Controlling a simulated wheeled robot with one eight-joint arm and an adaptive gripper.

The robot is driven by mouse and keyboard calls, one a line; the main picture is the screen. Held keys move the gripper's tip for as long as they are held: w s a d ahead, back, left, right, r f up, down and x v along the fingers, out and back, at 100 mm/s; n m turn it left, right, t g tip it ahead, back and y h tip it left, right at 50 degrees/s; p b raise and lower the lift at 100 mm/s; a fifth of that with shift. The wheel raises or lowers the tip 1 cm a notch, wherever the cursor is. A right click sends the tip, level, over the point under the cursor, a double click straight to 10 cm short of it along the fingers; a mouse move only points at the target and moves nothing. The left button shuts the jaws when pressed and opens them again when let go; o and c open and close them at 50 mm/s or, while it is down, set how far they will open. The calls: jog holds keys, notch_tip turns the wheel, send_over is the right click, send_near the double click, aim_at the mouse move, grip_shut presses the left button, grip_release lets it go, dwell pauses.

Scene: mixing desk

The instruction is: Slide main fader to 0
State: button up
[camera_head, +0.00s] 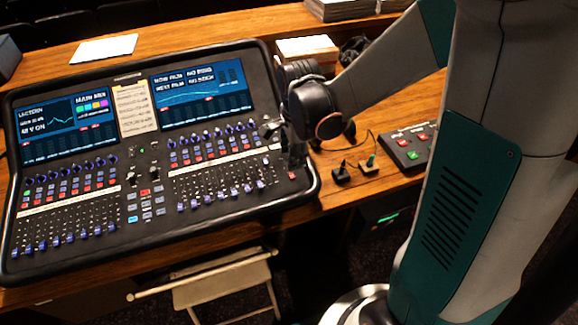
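The mixing desk (158,150) lies on the wooden desk top, with two lit screens and banks of faders. A small red piece (291,176) shows at the far right end of the right fader bank, just below my gripper; it may be the main fader's cap, but it is too small to be sure. The main fader's track is mostly hidden by my gripper. My gripper (287,146) points down over the right edge of the mixing desk. Its dark fingers blend with the panel, so I cannot tell their opening or whether they touch anything.
A small box with red and green buttons (409,147) and two small plugs with cables sit right of the mixing desk. White paper (104,49) lies behind it. A folding chair (218,282) stands in front below.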

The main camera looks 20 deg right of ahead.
aim_at(291, 175)
jog(key=f, duration=0.3)
jog(key=f+b, duration=0.1)
jog(key=f, duration=0.2)
jog(key=w+f+b, duration=0.1)
jog(key=f, duration=0.2)
jog(key=shift+f, duration=0.2)
